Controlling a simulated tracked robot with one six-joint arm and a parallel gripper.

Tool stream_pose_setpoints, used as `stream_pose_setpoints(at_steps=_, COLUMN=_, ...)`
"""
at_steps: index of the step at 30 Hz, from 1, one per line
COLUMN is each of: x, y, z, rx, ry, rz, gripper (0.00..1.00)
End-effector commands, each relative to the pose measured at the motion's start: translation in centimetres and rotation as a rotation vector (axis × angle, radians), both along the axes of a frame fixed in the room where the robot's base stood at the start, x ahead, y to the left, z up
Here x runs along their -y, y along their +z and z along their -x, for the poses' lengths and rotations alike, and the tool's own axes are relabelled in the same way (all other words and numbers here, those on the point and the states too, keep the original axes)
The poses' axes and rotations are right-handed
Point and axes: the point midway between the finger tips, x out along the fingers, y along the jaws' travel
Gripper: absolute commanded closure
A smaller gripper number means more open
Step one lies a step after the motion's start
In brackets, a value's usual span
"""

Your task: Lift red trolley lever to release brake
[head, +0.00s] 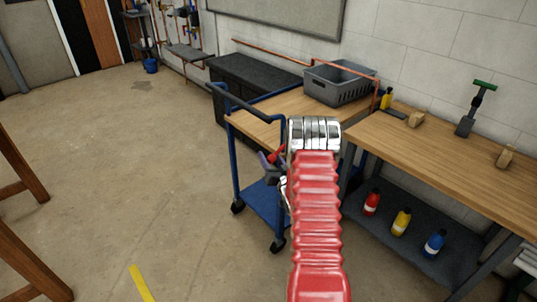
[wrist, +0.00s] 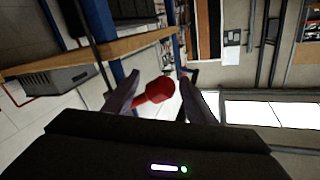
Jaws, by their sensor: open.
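The trolley has a blue frame (head: 234,163), a wooden top (head: 265,108) and castors. Its red lever (head: 277,153) shows at the near end, partly hidden by my red bellows arm. In the wrist view the red lever (wrist: 157,91) has a rounded knob and lies between my two dark fingers. My gripper (wrist: 160,76) is open around the knob, with a gap on the right side; I cannot tell whether the left finger touches it. In the head view my gripper (head: 270,167) is small and partly hidden by my arm.
A grey crate (head: 337,84) stands on the trolley top. A wooden bench (head: 440,150) adjoins on the right, with red, yellow and blue bottles on its lower shelf (head: 385,235). A dark cabinet (head: 255,72) stands behind.

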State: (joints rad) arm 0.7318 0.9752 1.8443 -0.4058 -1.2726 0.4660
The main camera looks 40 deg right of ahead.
Motion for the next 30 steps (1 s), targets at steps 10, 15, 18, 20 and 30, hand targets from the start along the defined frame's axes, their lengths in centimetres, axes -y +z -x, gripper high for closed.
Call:
stream_pose_setpoints(at_steps=10, x=1.1, y=0.0, z=-3.0, rx=0.0, ry=0.0, rz=-0.001, gripper=0.49)
stream_pose_setpoints(at_steps=15, x=1.2, y=0.0, z=-3.2, rx=0.001, ry=-0.001, rz=-0.001, gripper=0.49)
stream_pose_setpoints(at_steps=18, x=1.2, y=0.0, z=-3.2, rx=0.001, ry=-0.001, rz=-0.001, gripper=0.49)
stream_pose_setpoints(at_steps=20, x=1.2, y=0.0, z=-3.2, rx=0.001, ry=-0.001, rz=-0.001, gripper=0.51)
stream_pose_setpoints(at_steps=30, x=1.2, y=0.0, z=-3.1, rx=0.001, ry=-0.001, rz=0.0, gripper=0.75)
